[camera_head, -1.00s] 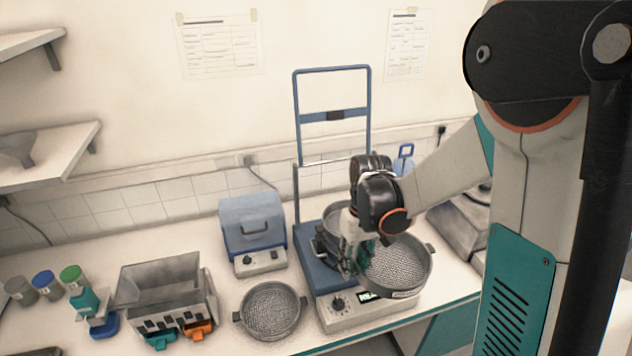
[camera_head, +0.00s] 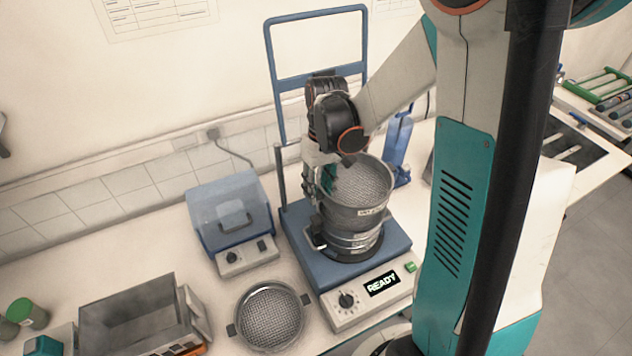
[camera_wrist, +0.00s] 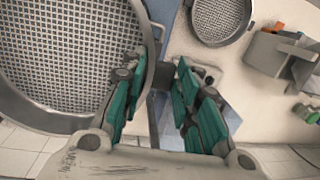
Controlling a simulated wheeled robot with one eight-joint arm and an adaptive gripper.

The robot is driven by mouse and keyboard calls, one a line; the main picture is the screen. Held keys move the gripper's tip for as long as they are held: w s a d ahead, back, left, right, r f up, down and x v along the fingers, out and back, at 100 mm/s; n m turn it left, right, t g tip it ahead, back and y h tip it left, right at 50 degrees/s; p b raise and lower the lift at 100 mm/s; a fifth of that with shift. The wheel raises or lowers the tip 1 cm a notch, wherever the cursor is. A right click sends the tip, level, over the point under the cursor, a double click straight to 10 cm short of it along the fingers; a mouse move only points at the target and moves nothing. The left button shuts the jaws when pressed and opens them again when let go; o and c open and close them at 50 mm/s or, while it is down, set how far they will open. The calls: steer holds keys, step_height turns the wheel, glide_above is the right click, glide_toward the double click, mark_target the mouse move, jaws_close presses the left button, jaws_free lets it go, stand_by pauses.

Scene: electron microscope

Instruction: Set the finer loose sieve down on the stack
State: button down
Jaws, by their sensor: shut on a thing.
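My gripper (camera_head: 328,180) is shut on the side tab of a round metal sieve (camera_head: 362,196) with a labelled rim. In the wrist view this held sieve (camera_wrist: 70,50) fills the left side, with its tab between the green fingers (camera_wrist: 158,76). In the head view the sieve is roughly level above the stack (camera_head: 356,243) on the blue shaker (camera_head: 292,232). Whether its lower rim touches the stack I cannot tell. Another loose sieve (camera_head: 270,317) lies on the bench left of the shaker. It also shows in the wrist view (camera_wrist: 221,15).
The shaker's display (camera_head: 382,284) reads READY. Its blue frame (camera_head: 272,75) rises behind the stack.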

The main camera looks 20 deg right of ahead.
steer(key=shift+f+b, duration=1.6)
steer(key=shift+f, duration=1)
steer(key=shift+f+b, duration=0.5)
steer(key=shift+b, duration=0.15)
steer(key=c, duration=1.2)
jaws_free()
steer(key=shift+o, duration=0.2)
steer(key=r, duration=0.4)
steer(key=w+d+r, duration=0.1)
steer(key=r, duration=0.6)
steer(key=shift+w+d+r, duration=0.15)
steer(key=shift+r, duration=0.25)
steer(key=s+a+f+t+b, duration=0.2)
steer(key=s+t+b, duration=0.2)
steer(key=s+b, duration=0.2)
steer(key=s+a+f+t+h+b, duration=0.1)
steer(key=s+a+f+t+b, duration=0.2)
steer(key=s+b, duration=0.3)
steer(key=shift+s+f+m+t, duration=0.2)
steer(key=shift+s+m+t, duration=0.1)
steer(key=shift+s+t, duration=0.5)
